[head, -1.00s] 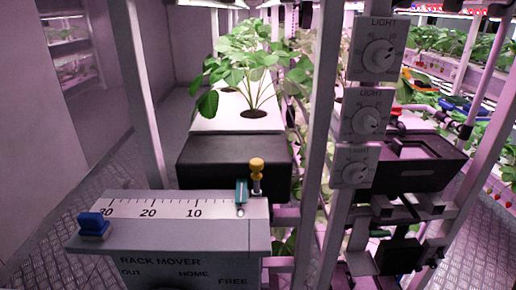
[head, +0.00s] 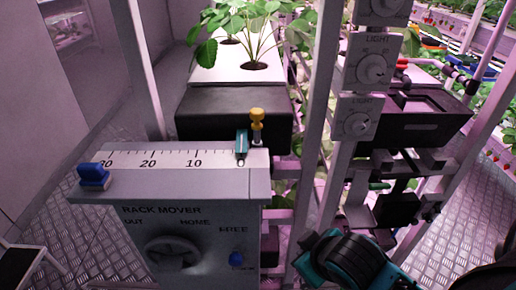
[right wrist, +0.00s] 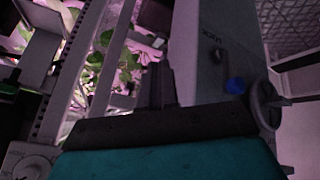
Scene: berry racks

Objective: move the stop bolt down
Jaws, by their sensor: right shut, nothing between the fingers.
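The stop bolt (head: 257,125), with a yellow knob on a metal shank, stands upright at the right end of the rack mover's top, beside the teal pointer (head: 241,144) at 0 on the scale. I cannot tell how deep it sits. My right gripper (right wrist: 160,125) fills the lower part of the right wrist view as a dark bar above a teal body. It is shut and empty. In the head view my teal and black right arm is low, to the right of the rack mover, apart from the bolt. My left gripper is not in view.
The rack mover box (head: 190,225) has a large knob (head: 172,252) and a blue button (head: 236,259) on its front. A blue block (head: 94,175) sits near 30. A post with LIGHT dials (head: 371,71) stands right of the bolt. A black plant trough (head: 230,112) is behind.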

